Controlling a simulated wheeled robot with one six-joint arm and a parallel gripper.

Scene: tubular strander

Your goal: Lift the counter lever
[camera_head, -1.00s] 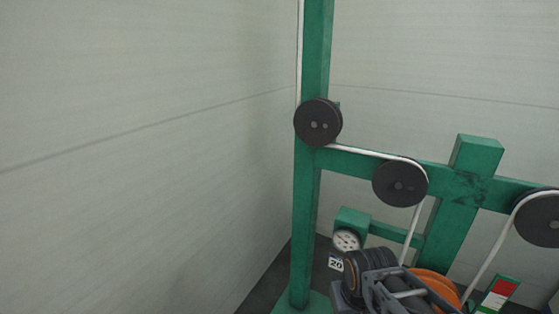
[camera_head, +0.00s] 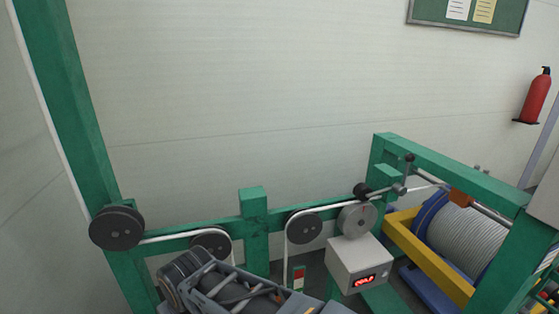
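The counter is a light grey box (camera_head: 358,262) with a red lit display, in the lower middle right of the head view. A grey measuring wheel (camera_head: 357,219) stands on top of it. The counter lever (camera_head: 385,191) lies above the wheel, with a small black roller at its left end. At its right end are a grey block and an upright rod with a black knob (camera_head: 409,158). The roller sits close over the wheel; I cannot tell whether they touch. I cannot make out my gripper in this view.
A dark grey assembly (camera_head: 235,290) fills the bottom left foreground. Black pulleys (camera_head: 117,228) carry a white strand along the green frame (camera_head: 254,215). A cable reel (camera_head: 465,235) with a yellow bar stands right of the counter. A fire extinguisher (camera_head: 537,98) hangs at far right.

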